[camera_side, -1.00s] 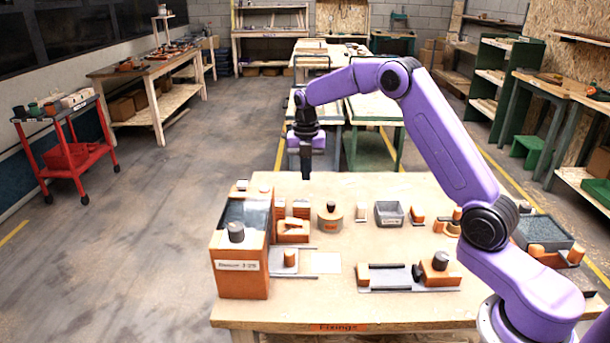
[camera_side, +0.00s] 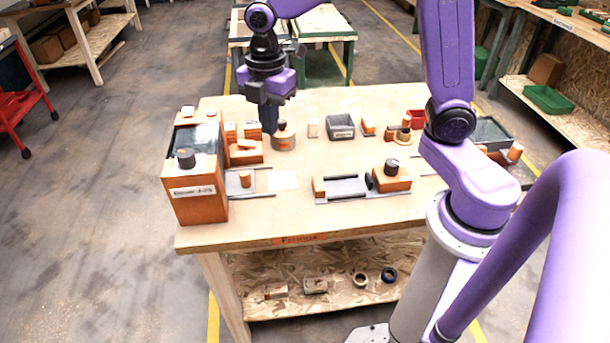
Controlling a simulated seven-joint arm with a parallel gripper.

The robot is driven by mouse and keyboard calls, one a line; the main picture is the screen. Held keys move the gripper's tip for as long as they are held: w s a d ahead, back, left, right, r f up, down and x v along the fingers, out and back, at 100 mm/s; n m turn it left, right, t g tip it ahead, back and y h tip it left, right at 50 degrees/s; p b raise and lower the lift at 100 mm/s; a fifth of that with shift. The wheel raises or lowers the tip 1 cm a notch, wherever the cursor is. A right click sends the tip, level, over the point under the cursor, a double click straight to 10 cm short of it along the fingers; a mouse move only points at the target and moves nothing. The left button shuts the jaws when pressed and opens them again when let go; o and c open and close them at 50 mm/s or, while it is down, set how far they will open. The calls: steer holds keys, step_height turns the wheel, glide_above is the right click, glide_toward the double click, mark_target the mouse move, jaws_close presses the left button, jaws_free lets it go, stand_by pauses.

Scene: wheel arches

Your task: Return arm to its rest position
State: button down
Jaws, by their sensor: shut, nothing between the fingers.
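My gripper (camera_side: 270,128) points down over the back left part of the wooden worktable (camera_side: 285,208). Its dark fingers are shut with nothing between them. The fingertips show just left of a round orange-and-grey piece (camera_side: 284,138); I cannot tell their exact height above the table. My purple arm arches up out of the top of the picture, so its upper part is hidden.
A tall orange box (camera_side: 197,205) stands at the table's left corner. Orange blocks (camera_side: 246,152), a grey bin (camera_side: 341,126), a red bin (camera_side: 416,118) and a front fixture (camera_side: 345,187) stand on the table.

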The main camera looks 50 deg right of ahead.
steer(key=s+m, duration=0.3)
steer(key=s, duration=1)
steer(key=shift+r+m, duration=0.15)
steer(key=shift+m, duration=0.15)
steer(key=c, duration=1.8)
jaws_free()
steer(key=s+d+m, duration=0.1)
steer(key=s, duration=0.2)
steer(key=s+d+f+m, duration=0.1)
steer(key=s, duration=0.2)
steer(key=s+d+m, duration=0.1)
steer(key=s, duration=0.3)
steer(key=shift+d+f, duration=0.25)
steer(key=shift+d, duration=0.15)
steer(key=o, duration=0.5)
steer(key=shift+d+m, duration=0.1)
steer(key=shift+m, duration=0.2)
steer(key=shift+c, duration=0.2)
steer(key=o, duration=0.5)
steer(key=shift+w+a, duration=0.2)
steer(key=w+a+r+m, duration=0.15)
steer(key=w+a, duration=0.25)
steer(key=w, duration=0.6)
steer(key=m, duration=0.2)
glide_above(252, 143)
step_height(252, 143, down, 5)
step_height(252, 143, down, 17)
steer(key=shift+r, duration=0.15)
